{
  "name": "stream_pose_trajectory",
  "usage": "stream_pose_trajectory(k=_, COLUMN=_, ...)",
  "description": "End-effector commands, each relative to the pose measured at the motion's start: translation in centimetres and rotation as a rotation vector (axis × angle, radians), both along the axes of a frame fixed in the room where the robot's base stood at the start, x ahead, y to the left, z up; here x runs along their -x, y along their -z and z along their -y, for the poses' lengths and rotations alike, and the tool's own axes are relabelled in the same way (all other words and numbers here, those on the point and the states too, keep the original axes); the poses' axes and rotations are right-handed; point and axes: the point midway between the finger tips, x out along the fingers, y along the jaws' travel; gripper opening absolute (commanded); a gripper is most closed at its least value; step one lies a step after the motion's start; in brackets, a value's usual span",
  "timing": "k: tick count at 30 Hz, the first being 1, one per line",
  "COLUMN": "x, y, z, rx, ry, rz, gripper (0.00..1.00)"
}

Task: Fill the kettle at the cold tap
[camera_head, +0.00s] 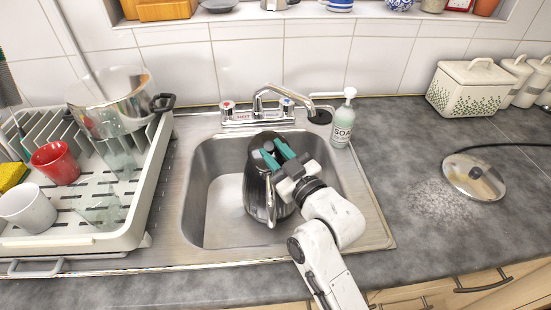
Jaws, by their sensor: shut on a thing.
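The dark kettle (257,191) is in the sink basin (222,205), below the tap (268,97). Its metal handle or spout part points toward the front. My gripper (277,152) is shut on the kettle near its top, with teal fingers over the upper part. What exactly the fingers grip is partly hidden. The tap has a left handle marked HOT with a red cap (228,106) and a right cold handle with a blue cap (286,103). I cannot make out any water running.
A soap bottle (343,122) stands right of the tap. A dish rack (131,222) with a red mug (55,163), a white cup (27,207) and glasses is at left. A pan lid (473,178) lies on the right counter, which has free room.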

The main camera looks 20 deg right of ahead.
Motion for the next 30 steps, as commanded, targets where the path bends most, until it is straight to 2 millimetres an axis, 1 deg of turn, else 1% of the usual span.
stream_pose_trajectory(k=13, x=0.06, y=0.01, z=-0.07, rx=0.002, ry=-0.001, rz=0.008, gripper=0.00)
stream_pose_trajectory(k=14, x=0.06, y=0.01, z=-0.07, rx=0.002, ry=-0.001, rz=0.008, gripper=0.32)
stream_pose_trajectory(k=15, x=0.06, y=0.01, z=-0.07, rx=0.003, ry=-0.001, rz=0.008, gripper=0.36)
stream_pose_trajectory(k=21, x=0.06, y=0.00, z=-0.05, rx=0.003, ry=-0.001, rz=0.008, gripper=0.55)
stream_pose_trajectory(k=22, x=0.06, y=0.00, z=-0.05, rx=0.003, ry=-0.001, rz=0.008, gripper=0.57)
stream_pose_trajectory(k=30, x=0.04, y=-0.23, z=-0.04, rx=0.004, ry=-0.001, rz=0.009, gripper=0.57)
